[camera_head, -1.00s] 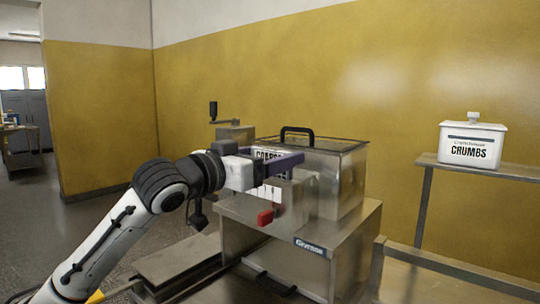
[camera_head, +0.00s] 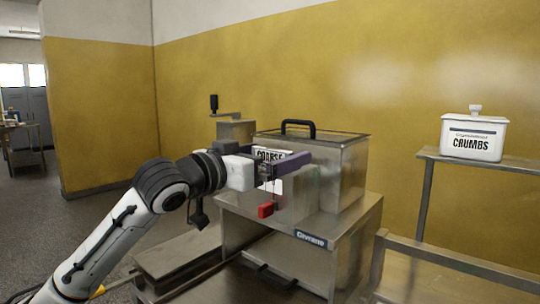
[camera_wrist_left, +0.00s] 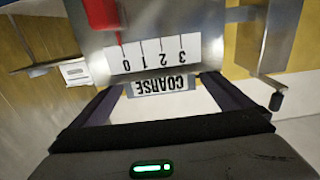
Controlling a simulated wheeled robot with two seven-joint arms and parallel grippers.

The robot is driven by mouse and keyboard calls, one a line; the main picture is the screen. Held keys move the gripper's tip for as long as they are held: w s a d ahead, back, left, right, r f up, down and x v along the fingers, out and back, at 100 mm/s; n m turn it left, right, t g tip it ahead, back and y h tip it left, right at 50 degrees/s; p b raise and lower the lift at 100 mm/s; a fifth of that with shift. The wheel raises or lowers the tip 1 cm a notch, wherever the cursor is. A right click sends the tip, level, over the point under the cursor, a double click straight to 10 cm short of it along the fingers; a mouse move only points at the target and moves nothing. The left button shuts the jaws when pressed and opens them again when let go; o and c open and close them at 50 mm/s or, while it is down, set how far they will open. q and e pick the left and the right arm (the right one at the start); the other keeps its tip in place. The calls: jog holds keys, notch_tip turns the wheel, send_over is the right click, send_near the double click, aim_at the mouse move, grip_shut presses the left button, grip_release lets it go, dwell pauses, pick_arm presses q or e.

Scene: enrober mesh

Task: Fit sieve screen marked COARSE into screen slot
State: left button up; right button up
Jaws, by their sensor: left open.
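The sieve screen marked COARSE shows mainly as a white label plate (camera_head: 269,154) at the near side of the steel machine (camera_head: 340,165). The screen's body and the slot are hidden, so I cannot tell how the screen sits. My right gripper is not in view.
A red piece (camera_head: 265,210) hangs by the scale, close below my gripper. A black handle (camera_head: 298,124) tops the machine, and a crank (camera_head: 214,105) stands behind. A white CRUMBS box (camera_head: 473,138) rests on the right shelf (camera_head: 515,163). Open floor lies left.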

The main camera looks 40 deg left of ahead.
pick_arm(q)
jog(key=shift+s, duration=0.15)
jog(key=shift+s+f, duration=0.1)
jog(key=shift+s, duration=0.25)
jog(key=s+b, duration=0.3)
jog(key=s, duration=0.6)
jog(key=shift+s+a, duration=0.15)
jog(key=shift+a, duration=0.25)
